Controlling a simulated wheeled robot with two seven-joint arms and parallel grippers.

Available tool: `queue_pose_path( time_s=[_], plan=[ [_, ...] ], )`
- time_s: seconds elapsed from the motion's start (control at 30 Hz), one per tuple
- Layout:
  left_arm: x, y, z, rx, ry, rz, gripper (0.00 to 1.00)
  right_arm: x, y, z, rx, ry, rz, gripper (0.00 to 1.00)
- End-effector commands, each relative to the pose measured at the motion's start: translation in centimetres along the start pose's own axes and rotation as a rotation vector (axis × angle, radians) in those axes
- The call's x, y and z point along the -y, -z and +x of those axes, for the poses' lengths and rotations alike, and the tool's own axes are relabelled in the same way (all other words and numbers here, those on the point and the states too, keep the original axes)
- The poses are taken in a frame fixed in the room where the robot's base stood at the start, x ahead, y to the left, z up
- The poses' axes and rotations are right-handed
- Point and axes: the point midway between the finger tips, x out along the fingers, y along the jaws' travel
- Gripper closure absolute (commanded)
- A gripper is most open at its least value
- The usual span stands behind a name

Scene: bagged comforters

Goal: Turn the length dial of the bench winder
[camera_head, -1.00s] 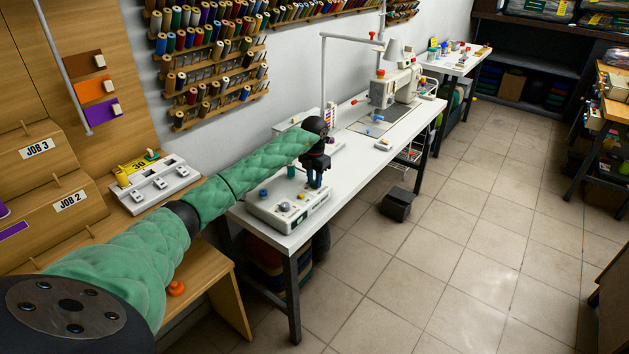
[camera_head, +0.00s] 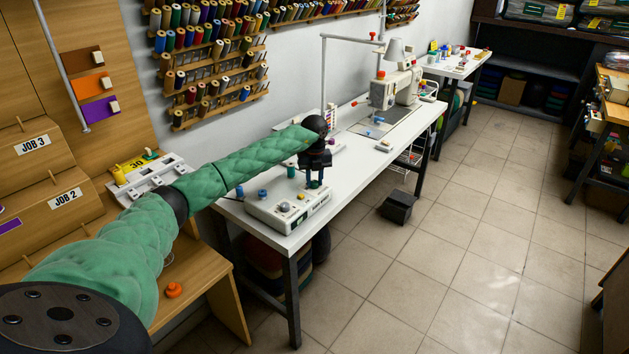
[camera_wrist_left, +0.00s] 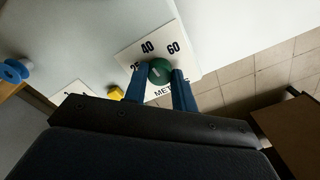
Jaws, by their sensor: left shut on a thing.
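The bench winder (camera_head: 290,210) is a white box at the near end of the white table. My left gripper (camera_head: 315,184) points down over its right rear part. In the left wrist view, the gripper's blue fingers (camera_wrist_left: 160,84) are shut on a round green dial (camera_wrist_left: 160,68), one on each side. A pale mark shows on the dial. The white plate (camera_wrist_left: 133,57) behind it shows 40 and 60, a partly covered number to their left, and letters starting "MET" below. The exact setting cannot be read. My right gripper is not in view.
A yellow knob (camera_wrist_left: 116,93) and a blue spool (camera_wrist_left: 14,71) lie left of the dial. A sewing machine (camera_head: 383,92) stands further along the white table (camera_head: 350,165). A wooden bench (camera_head: 205,285) is at the near left.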

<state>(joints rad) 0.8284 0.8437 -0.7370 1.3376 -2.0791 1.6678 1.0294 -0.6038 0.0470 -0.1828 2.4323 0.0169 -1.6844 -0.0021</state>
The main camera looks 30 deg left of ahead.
Motion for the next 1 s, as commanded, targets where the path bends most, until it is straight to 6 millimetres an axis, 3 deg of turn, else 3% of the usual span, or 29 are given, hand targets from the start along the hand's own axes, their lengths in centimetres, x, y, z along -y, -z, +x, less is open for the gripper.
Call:
queue_pose_path(
  time_s=[0.53,1.0],
  plan=[
    [-0.06,-0.07,-0.09,0.001,0.000,-0.516,0.96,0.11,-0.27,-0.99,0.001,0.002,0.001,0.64],
    [-0.05,-0.07,-0.11,0.001,0.000,-0.864,0.96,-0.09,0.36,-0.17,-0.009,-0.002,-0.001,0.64]
  ],
)
